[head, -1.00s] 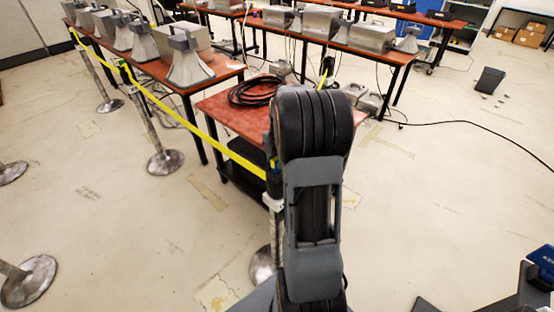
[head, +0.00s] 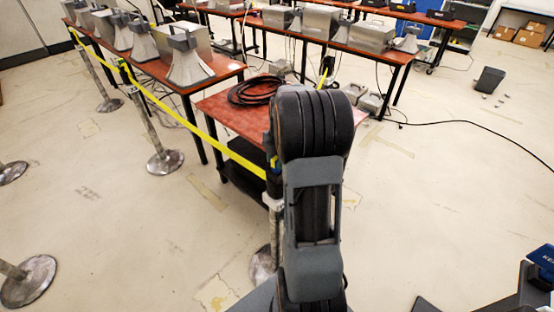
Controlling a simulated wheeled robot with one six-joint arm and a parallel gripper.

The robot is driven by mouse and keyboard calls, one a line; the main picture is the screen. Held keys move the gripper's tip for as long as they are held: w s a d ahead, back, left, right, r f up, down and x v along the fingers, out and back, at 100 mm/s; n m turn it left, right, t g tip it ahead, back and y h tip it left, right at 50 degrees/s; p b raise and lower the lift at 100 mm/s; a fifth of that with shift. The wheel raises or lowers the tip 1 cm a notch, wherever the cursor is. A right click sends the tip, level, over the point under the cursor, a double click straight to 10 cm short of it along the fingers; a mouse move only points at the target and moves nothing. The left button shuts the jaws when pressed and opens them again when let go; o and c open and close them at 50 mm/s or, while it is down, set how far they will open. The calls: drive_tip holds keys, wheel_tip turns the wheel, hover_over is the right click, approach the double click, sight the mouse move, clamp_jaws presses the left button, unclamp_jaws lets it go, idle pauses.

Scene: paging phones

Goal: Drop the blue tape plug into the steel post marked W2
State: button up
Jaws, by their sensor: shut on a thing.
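My arm covers the middle of the head view, and my gripper is hidden behind it. I cannot make out the blue tape plug as a separate thing. A steel post (head: 274,232) stands partly behind my arm, with a dark head at the end of the yellow tape (head: 225,150). A second steel post (head: 146,115) stands further left with the tape at its top. A third post (head: 92,68) stands at the far left. No W2 mark is readable on any post.
A red-topped table (head: 222,107) with coiled black cable (head: 256,91) stands just behind the tape. A longer table (head: 218,72) carries grey horn speakers. Round post bases (head: 30,281) stand at the left.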

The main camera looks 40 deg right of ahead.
drive_tip(key=shift+f+b, duration=0.5)
drive_tip(key=shift+f, duration=0.15)
drive_tip(key=o, duration=0.6)
drive_tip(key=shift+o, duration=0.2)
drive_tip(key=shift+r, duration=0.1)
drive_tip(key=shift+w+d+r+p, duration=0.1)
drive_tip(key=shift+d+r+p, duration=0.15)
drive_tip(key=shift+r+p, duration=1.35)
drive_tip(key=shift+d+r+p, duration=0.2)
drive_tip(key=shift+r+p, duration=0.9)
drive_tip(key=shift+r, duration=0.95)
drive_tip(key=shift+w+d+r+p, duration=0.1)
drive_tip(key=shift+d+r+p, duration=0.15)
drive_tip(key=shift+r+p, duration=1.35)
drive_tip(key=shift+r, duration=0.2)
drive_tip(key=shift+b, duration=0.3)
